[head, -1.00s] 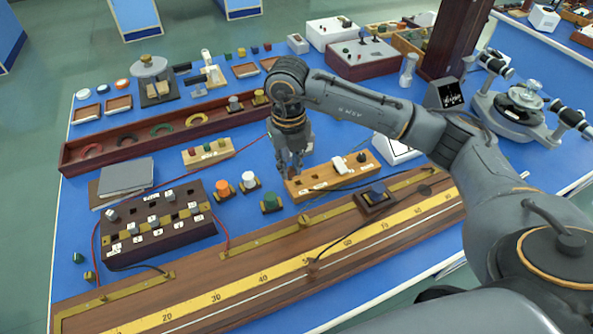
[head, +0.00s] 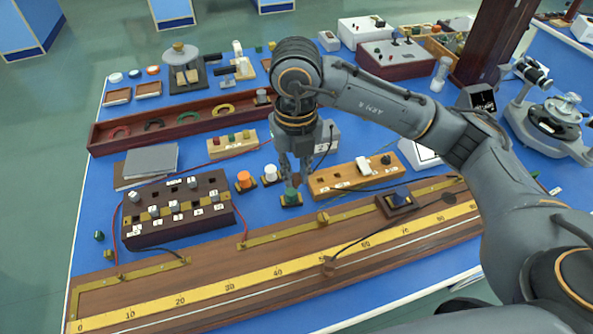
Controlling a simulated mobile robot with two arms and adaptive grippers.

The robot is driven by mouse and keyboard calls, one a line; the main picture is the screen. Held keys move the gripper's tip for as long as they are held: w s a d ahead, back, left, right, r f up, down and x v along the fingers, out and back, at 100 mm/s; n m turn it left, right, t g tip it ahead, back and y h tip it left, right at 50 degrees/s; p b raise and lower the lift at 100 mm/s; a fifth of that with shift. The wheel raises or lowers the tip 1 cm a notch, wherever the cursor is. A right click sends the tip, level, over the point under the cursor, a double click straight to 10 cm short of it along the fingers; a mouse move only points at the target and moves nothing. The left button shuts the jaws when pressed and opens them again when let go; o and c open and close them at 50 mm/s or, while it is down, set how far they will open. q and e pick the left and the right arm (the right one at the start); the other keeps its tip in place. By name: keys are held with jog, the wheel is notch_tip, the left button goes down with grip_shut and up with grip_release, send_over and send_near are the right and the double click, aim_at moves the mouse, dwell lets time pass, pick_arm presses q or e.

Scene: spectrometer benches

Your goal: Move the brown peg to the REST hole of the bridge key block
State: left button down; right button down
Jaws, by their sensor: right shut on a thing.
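My right gripper (head: 294,178) is shut, pointing down just above or beside the green knob (head: 291,196) on its small dark base. It appears to hold the brown peg; the fingers hide most of it. The light wooden block (head: 330,187), which looks like the bridge key block, lies just to the right. It has dark holes in its top, a white piece (head: 362,165) and a black knob (head: 386,159). Its small white labels are too small to read, so I cannot tell which hole is REST. My left gripper is out of view.
An orange knob (head: 244,180) and a white knob (head: 270,173) stand left of the gripper. A long scale board (head: 290,284) runs along the front. A small block with coloured pegs (head: 216,149) stands behind.

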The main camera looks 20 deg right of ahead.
jog(key=shift+r, duration=0.45)
jog(key=w+d+f+p, duration=0.1)
jog(key=w+d+f, duration=0.4)
jog(key=d, duration=0.3)
jog(key=w+d+f+p, duration=0.1)
jog(key=w+d+f, duration=0.3)
jog(key=d, duration=0.4)
jog(key=shift+a+f+b, duration=0.15)
jog(key=shift+f+b, duration=0.95)
jog(key=shift+f, duration=0.6)
jog(key=shift+a+f+b, duration=0.15)
jog(key=shift+f+b, duration=0.9)
jog(key=shift+f, duration=0.65)
jog(key=c, duration=1.2)
grip_release()
jog(key=shift+r, duration=0.1)
notch_tip(320, 180, up, 12)
jog(key=shift+f, duration=0.1)
